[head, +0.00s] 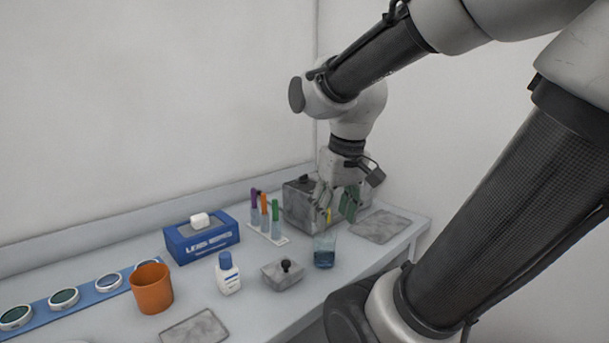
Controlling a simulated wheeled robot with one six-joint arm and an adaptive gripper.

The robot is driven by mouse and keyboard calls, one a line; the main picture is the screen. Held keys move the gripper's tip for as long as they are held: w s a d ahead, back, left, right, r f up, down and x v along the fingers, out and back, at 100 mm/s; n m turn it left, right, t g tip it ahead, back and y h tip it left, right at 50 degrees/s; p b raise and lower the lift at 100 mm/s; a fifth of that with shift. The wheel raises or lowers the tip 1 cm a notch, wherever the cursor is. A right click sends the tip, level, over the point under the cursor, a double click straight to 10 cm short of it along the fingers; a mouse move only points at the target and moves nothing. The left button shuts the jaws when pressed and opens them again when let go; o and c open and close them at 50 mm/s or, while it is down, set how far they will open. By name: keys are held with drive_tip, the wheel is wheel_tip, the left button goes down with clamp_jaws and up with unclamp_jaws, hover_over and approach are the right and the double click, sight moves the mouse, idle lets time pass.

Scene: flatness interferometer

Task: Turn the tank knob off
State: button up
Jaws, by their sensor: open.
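A grey metal box (296,207), which looks like the tank, stands at the back right of the bench. A dark round part (305,179) shows on its top. My gripper (337,212) points down over the box's right part and hides much of it. It is open, and I see nothing held in it. A small yellow piece shows just by the fingers. I cannot see which way any knob on the tank is turned. A smaller grey block (282,276) with a black knob (286,265) on top sits nearer the front.
A glass of blue liquid (324,252) stands just below my gripper in the picture. A tube rack (277,239), a white bottle (228,275), a blue wipes box (203,240) and an orange cup (152,290) stand to the left. A flat grey plate (381,226) lies on the right.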

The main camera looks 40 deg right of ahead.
sight(304, 175)
drive_tip(key=shift+y, duration=0.7)
drive_tip(key=w+d+f, duration=0.1)
drive_tip(key=w+d, duration=0.5)
drive_tip(key=w, duration=0.3)
drive_tip(key=w+d+f, duration=0.1)
drive_tip(key=w+d, duration=0.5)
drive_tip(key=w, duration=0.3)
drive_tip(key=w+d+f, duration=0.1)
drive_tip(key=w+d, duration=0.4)
drive_tip(key=w, duration=0.4)
drive_tip(key=shift+d+f, duration=0.2)
drive_tip(key=shift+d, duration=0.2)
drive_tip(key=shift+n+t, duration=0.3)
drive_tip(key=shift+n, duration=0.3)
drive_tip(key=w, duration=0.1)
drive_tip(key=w+d, duration=0.1)
drive_tip(key=w, duration=0.1)
drive_tip(key=shift+w+d+r, duration=0.2)
drive_tip(key=shift+w+d, duration=0.15)
drive_tip(key=shift+d, duration=0.05)
drive_tip(key=w+r+n+t, duration=0.1)
drive_tip(key=w+r+n, duration=0.2)
drive_tip(key=w+r, duration=0.15)
drive_tip(key=shift+n, duration=0.5)
drive_tip(key=x, duration=0.7)
drive_tip(key=shift+f, duration=0.4)
drive_tip(key=c, duration=1)
